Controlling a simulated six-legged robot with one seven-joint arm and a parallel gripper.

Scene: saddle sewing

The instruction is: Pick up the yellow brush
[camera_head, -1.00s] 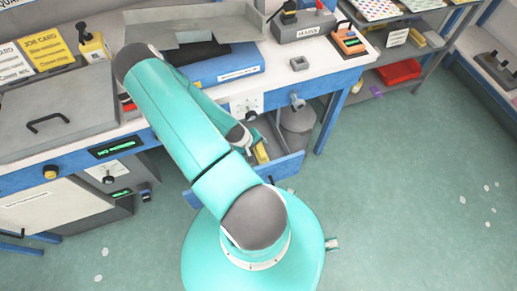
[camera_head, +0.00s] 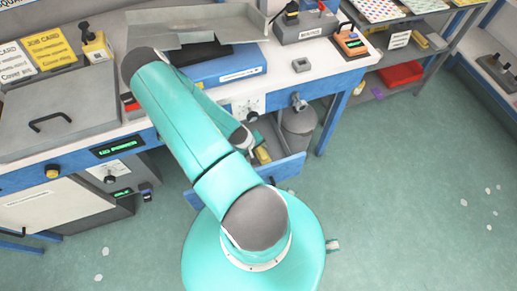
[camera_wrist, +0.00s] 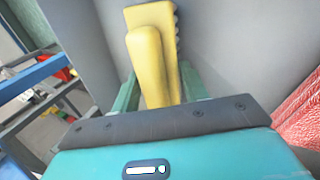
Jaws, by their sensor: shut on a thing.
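The yellow brush (camera_wrist: 153,60) is between the two green fingers of my gripper (camera_wrist: 158,98) in the wrist view, with its long side pointing away from the palm. My gripper is shut on it. In the head view the brush (camera_head: 263,155) shows as a small yellow patch in the open drawer (camera_head: 290,166) under the bench, beside my gripper (camera_head: 254,148). I cannot tell whether the brush touches the drawer floor.
The blue-fronted bench (camera_head: 75,173) stands above the drawer. A grey bin (camera_head: 298,125) stands just behind the drawer. A red textured thing (camera_wrist: 300,118) lies at the right in the wrist view. The floor to the right is mostly clear.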

